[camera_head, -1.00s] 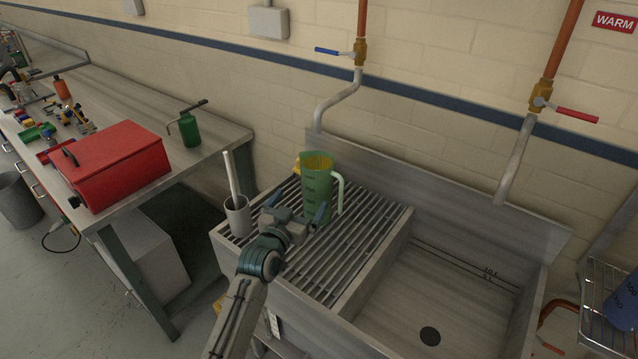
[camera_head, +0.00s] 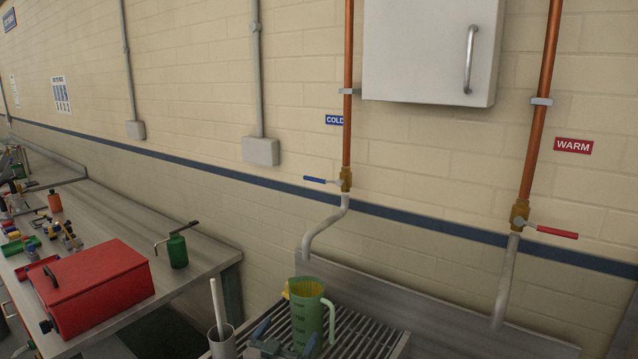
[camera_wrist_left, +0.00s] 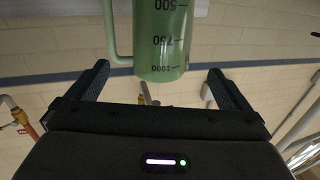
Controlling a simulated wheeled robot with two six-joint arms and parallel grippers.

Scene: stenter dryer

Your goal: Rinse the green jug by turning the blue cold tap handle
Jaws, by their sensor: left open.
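The green jug (camera_head: 306,318) stands upright on the slatted draining rack (camera_head: 362,334), with its handle to the right. My left gripper (camera_head: 287,337) is open at the bottom edge of the head view, low in front of the jug. In the left wrist view the jug (camera_wrist_left: 162,38) shows between and beyond the two open fingers (camera_wrist_left: 157,84), with no visible grip on it. The blue cold tap handle (camera_head: 320,181) points left from its brass valve on the wall, above the rack. A grey spout (camera_head: 325,228) bends down below it. My right gripper is not in view.
The red warm tap handle (camera_head: 557,232) is at the right. A grey beaker with a white rod (camera_head: 221,340) stands left of the jug. A red toolbox (camera_head: 95,290) and a green oil can (camera_head: 177,250) sit on the left bench. A wall cabinet (camera_head: 430,48) hangs above.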

